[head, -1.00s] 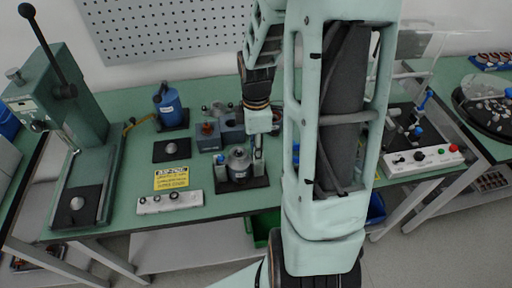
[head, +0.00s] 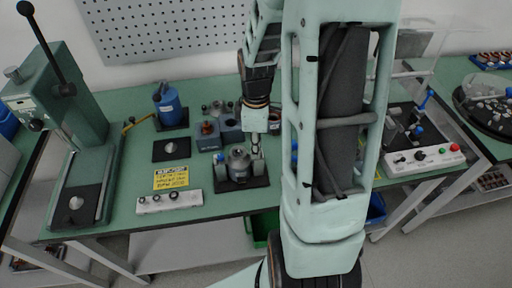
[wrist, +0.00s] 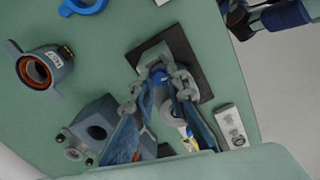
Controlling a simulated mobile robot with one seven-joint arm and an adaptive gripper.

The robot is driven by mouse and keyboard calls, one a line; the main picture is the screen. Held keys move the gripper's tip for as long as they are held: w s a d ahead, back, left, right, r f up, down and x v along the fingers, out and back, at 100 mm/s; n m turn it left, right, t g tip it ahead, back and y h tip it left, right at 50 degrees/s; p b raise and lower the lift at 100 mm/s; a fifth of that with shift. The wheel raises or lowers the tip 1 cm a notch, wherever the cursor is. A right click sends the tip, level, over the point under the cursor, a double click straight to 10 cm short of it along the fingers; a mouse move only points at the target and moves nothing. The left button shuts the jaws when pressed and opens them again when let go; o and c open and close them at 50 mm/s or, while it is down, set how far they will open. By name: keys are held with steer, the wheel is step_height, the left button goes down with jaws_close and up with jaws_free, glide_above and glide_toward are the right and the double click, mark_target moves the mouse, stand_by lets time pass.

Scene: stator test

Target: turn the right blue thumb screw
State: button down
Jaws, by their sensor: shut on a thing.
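The stator fixture stands on a black plate (head: 232,184) near the front edge of the green table, with a grey metal part (head: 239,163) in its middle. The left blue thumb screw (head: 221,158) shows at the part's left side. My gripper (head: 257,150) reaches down from above at the part's right side. In the wrist view my gripper (wrist: 161,72) has its fingertips closed around the right blue thumb screw (wrist: 159,76), which is partly covered by the fingers. The black plate (wrist: 185,45) lies behind them there. The screw's turn angle cannot be made out.
A control box with knobs (head: 170,200) and a yellow label (head: 171,178) lie left of the fixture. A grey block with holes (head: 209,136) stands close behind it. A green press (head: 75,125) is at far left. My arm hides the table to the right.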

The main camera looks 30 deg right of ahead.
steer(key=m+b, duration=0.1)
steer(key=m, duration=0.5)
steer(key=shift+m, duration=0.4)
stand_by(0.3)
steer(key=c, duration=1.9)
jaws_free()
steer(key=shift+n, duration=0.3)
